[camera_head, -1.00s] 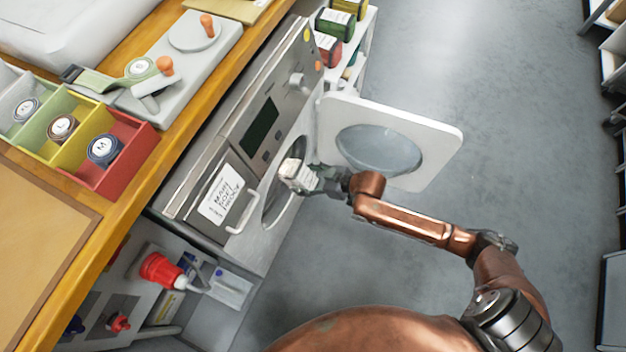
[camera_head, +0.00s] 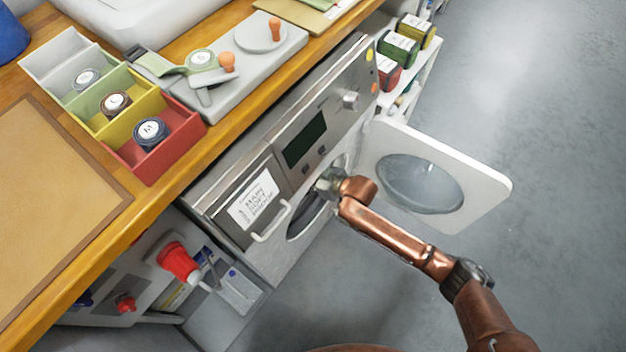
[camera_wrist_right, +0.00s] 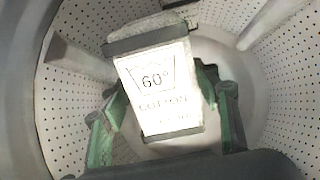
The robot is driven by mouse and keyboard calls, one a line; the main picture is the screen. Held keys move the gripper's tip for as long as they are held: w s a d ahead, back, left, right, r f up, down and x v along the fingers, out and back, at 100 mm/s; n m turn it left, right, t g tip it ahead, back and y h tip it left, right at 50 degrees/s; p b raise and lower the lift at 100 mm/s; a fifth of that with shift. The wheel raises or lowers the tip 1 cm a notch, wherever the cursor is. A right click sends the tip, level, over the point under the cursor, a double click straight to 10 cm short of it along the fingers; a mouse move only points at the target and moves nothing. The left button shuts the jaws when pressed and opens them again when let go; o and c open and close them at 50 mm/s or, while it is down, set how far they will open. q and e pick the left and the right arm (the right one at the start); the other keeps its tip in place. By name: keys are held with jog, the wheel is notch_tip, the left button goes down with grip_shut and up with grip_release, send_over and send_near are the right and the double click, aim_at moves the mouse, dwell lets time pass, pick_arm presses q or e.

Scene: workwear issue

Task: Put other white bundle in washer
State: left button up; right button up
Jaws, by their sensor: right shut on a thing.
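My right arm reaches into the washer's opening (camera_head: 303,222), and the gripper itself is mostly hidden inside in the head view. In the right wrist view, my right gripper (camera_wrist_right: 168,115) is shut on a white bundle (camera_wrist_right: 160,88) with a label reading "60° COTTON". The bundle is inside the perforated drum (camera_wrist_right: 75,95), held between the green fingers. Whether it touches the drum wall cannot be told. My left gripper is not in view.
The wooden counter (camera_head: 75,262) holds a tray with coloured compartments (camera_head: 150,172) and a grey board with orange-knobbed tools (camera_head: 262,62). A shelf with labelled coloured bundles (camera_head: 398,48) stands beyond the washer. Grey floor is clear at right.

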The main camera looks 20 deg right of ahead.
jog(key=w+a, duration=0.1)
jog(key=w+a+b, duration=0.1)
jog(key=w+a, duration=0.1)
jog(key=shift+w+f, duration=0.1)
jog(key=shift+w, duration=0.2)
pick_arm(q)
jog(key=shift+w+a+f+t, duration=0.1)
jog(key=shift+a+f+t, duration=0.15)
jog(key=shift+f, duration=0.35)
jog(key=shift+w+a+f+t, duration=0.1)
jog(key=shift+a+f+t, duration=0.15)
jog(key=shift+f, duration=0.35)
pick_arm(e)
jog(key=shift+w+a, duration=0.45)
jog(key=shift+w, duration=0.25)
jog(key=o, duration=1.5)
jog(key=shift+c, duration=0.2)
jog(key=shift+s+d, duration=0.1)
jog(key=shift+s, duration=0.05)
jog(key=shift+s+d+r, duration=0.15)
jog(key=shift+r, duration=0.05)
jog(key=v, duration=0.4)
jog(key=shift+s+d+r, duration=0.1)
jog(key=s+d, duration=0.7)
jog(key=s, duration=0.2)
jog(key=shift+s, duration=0.2)
